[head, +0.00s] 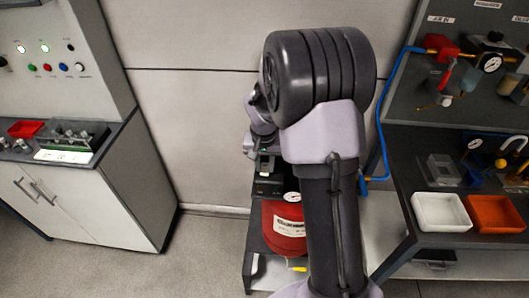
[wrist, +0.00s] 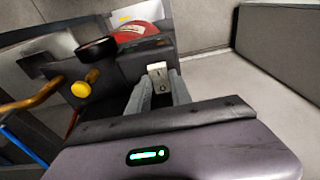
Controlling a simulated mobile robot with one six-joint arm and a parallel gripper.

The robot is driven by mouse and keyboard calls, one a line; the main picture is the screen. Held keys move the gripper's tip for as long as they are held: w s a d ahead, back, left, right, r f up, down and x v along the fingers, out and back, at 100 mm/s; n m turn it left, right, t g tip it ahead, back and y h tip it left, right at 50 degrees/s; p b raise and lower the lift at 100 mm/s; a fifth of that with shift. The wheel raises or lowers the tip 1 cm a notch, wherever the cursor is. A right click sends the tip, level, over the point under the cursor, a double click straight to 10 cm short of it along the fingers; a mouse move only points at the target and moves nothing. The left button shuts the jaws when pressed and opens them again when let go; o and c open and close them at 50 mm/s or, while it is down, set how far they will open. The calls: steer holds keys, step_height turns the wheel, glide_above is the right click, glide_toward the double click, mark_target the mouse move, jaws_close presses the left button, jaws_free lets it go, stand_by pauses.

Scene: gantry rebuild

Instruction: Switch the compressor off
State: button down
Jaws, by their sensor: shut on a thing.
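The compressor has a red tank (head: 285,230) with a white label, low on a stand in the middle of the head view. A black box (head: 268,186) and a gauge (head: 292,197) sit on top of it. In the wrist view the red tank (wrist: 135,31) shows at the top, behind the dark box (wrist: 143,62). A small pale switch (wrist: 157,72) stands on that box. My gripper (wrist: 158,88) is shut on the switch, a finger on each side. In the head view my arm hides most of the gripper and the switch.
Beside the switch are a yellow knob (wrist: 82,89), a black round gauge (wrist: 95,49) and a copper pipe (wrist: 38,100). A blue hose (head: 381,125) runs down to the right of my arm. A bench with a white tray (head: 441,212) and an orange tray (head: 495,214) stands right.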

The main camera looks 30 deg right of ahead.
mark_target(264, 173)
steer(key=shift+w, duration=0.1)
stand_by(0.3)
steer(key=c, duration=1.2)
jaws_free()
steer(key=shift+o, duration=0.2)
step_height(264, 173, up, 17)
steer(key=s+p, duration=0.1)
steer(key=p, duration=0.4)
steer(key=shift+s+a+r, duration=0.2)
steer(key=shift+s+a, duration=0.05)
steer(key=shift+a, duration=0.2)
